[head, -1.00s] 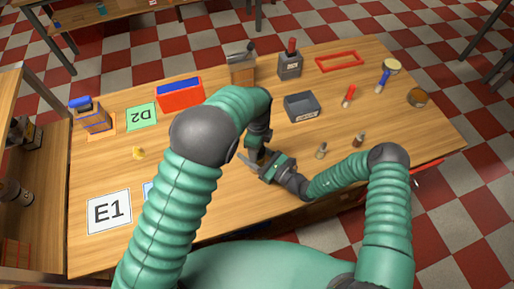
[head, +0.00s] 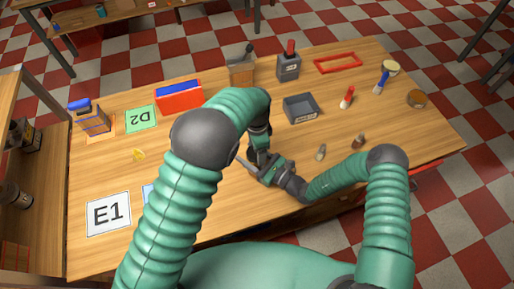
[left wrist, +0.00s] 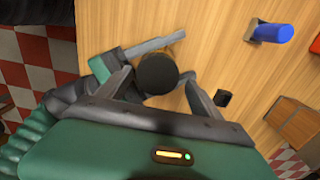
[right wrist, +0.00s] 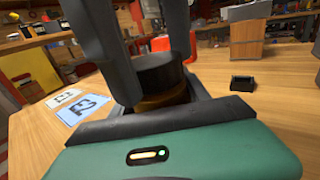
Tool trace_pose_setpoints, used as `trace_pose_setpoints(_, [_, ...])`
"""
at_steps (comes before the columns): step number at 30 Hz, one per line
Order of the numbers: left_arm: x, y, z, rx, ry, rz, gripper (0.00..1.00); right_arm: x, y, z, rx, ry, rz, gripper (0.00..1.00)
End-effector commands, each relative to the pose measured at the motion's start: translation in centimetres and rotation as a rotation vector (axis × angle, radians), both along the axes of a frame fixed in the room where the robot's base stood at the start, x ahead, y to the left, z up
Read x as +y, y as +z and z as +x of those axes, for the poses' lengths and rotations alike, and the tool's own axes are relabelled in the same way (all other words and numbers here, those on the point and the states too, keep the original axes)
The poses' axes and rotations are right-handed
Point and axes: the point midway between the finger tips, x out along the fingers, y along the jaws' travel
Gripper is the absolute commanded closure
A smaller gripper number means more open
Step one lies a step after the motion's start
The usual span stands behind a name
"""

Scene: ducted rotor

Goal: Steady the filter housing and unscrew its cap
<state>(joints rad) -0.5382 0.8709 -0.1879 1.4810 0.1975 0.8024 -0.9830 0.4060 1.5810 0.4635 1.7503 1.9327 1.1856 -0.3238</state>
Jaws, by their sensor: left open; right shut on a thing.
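The filter housing shows in the right wrist view as an amber-brown body (right wrist: 165,99) under a dark round cap (right wrist: 158,72). It stands upright on the table. My right gripper (right wrist: 157,84) is shut on the housing body, below the cap. My left gripper (left wrist: 155,73) is open, its fingers on either side of the black cap (left wrist: 157,71), seen from above in the left wrist view. I cannot tell whether they touch it. In the head view both grippers meet near the table's middle, the right one (head: 257,168) showing best; the housing is mostly hidden there.
A grey tray (head: 301,109), a red-and-blue box (head: 180,97), a red frame (head: 338,63) and several small tools stand around on the wooden table (head: 230,215). Signs E1 (head: 108,214) and D2 (head: 141,117) lie on the left. The front middle is clear.

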Motion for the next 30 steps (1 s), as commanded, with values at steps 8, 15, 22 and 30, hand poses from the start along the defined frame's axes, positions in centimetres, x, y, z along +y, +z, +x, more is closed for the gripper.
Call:
trace_pose_setpoints(8, [0.1,1.6,-0.1,0.003,0.001,0.001,0.24,-0.3,-0.2,0.2,0.002,-0.006,-0.003,1.0])
trace_pose_setpoints(15, [0.1,4.3,-0.2,0.009,-0.007,0.003,0.28,-0.3,-0.2,0.2,0.002,-0.007,-0.004,1.0])
trace_pose_setpoints(22, [0.5,3.4,-1.9,0.082,-0.346,0.003,0.28,-0.3,-0.2,0.2,0.002,-0.008,-0.004,1.0])
trace_pose_setpoints(30, [0.5,6.1,-1.5,0.052,-0.997,-0.012,0.28,-0.3,-0.2,0.2,0.002,-0.008,-0.004,1.0])
